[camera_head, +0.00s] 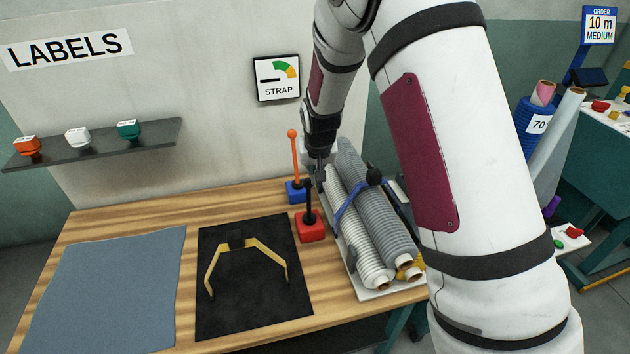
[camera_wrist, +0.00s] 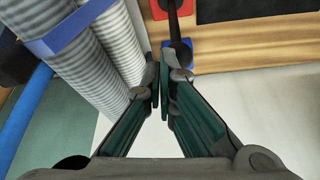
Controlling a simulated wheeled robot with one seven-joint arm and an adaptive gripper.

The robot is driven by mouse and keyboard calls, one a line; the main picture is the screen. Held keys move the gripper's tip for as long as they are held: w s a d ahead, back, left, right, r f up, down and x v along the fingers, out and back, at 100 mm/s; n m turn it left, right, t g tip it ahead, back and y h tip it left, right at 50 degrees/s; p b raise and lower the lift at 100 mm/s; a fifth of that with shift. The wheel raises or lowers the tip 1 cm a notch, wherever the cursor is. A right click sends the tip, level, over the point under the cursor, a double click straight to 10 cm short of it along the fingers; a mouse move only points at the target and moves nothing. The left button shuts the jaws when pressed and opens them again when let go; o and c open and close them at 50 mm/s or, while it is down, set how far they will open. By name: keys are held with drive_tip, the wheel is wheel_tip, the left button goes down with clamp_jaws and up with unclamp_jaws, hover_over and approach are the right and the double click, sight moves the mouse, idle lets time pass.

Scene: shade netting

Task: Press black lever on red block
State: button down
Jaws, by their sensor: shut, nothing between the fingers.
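The red block (camera_head: 311,229) sits on the wooden table to the left of the grey rolls, and its black lever (camera_head: 308,203) stands up from it. In the wrist view the red block (camera_wrist: 159,9) is at the top edge, with the black lever (camera_wrist: 173,22) reaching down toward my fingertips. My gripper (camera_head: 319,182) is shut and empty, behind and slightly right of the lever in the head view. Its closed fingers (camera_wrist: 160,85) show in the wrist view, just below the lever's end; I cannot tell whether they touch it.
A blue block (camera_head: 296,192) with an orange lever (camera_head: 293,152) stands behind the red block. Grey rolls (camera_head: 385,225) bound by a blue strap (camera_head: 348,205) lie close on the right. A black mat (camera_head: 248,305) with a yellow handle-like piece (camera_head: 273,257) lies at left.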

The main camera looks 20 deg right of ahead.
drive_tip(key=s+r, duration=0.6)
drive_tip(key=s, duration=0.1)
drive_tip(key=shift+s+a, duration=0.2)
drive_tip(key=shift+s, duration=0.15)
drive_tip(key=s+d+r+y, duration=0.1)
drive_tip(key=s+r, duration=1.1)
drive_tip(key=r, duration=0.2)
drive_tip(key=s+r+n, duration=0.1)
drive_tip(key=s+r, duration=0.2)
drive_tip(key=s, duration=0.5)
drive_tip(key=s+d+r+n, duration=0.1)
drive_tip(key=s+r, duration=0.1)
drive_tip(key=s, duration=0.6)
drive_tip(key=shift+s+r+t, duration=0.4)
drive_tip(key=shift+w, duration=0.15)
idle(0.6)
